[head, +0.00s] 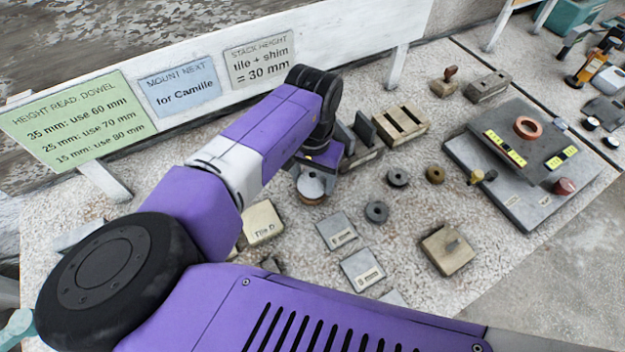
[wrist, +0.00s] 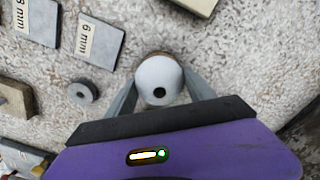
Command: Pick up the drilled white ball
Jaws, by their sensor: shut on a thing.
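The drilled white ball (wrist: 155,76) shows in the wrist view as a white sphere with a dark round hole facing the camera. My gripper (wrist: 160,88) has one grey finger on each side of it and is shut on it. In the head view the ball (head: 311,186) is partly hidden under my gripper (head: 312,178). A brown rim shows just beneath the ball in both views; I cannot tell whether the ball touches it.
Flat grey shim tiles (head: 337,231) and dark rings (head: 377,212) lie right of the ball. A slotted wooden block (head: 400,125) and dark upright plates stand behind. Tile D (head: 262,223) lies to the left. A grey fixture plate (head: 520,170) is at the right.

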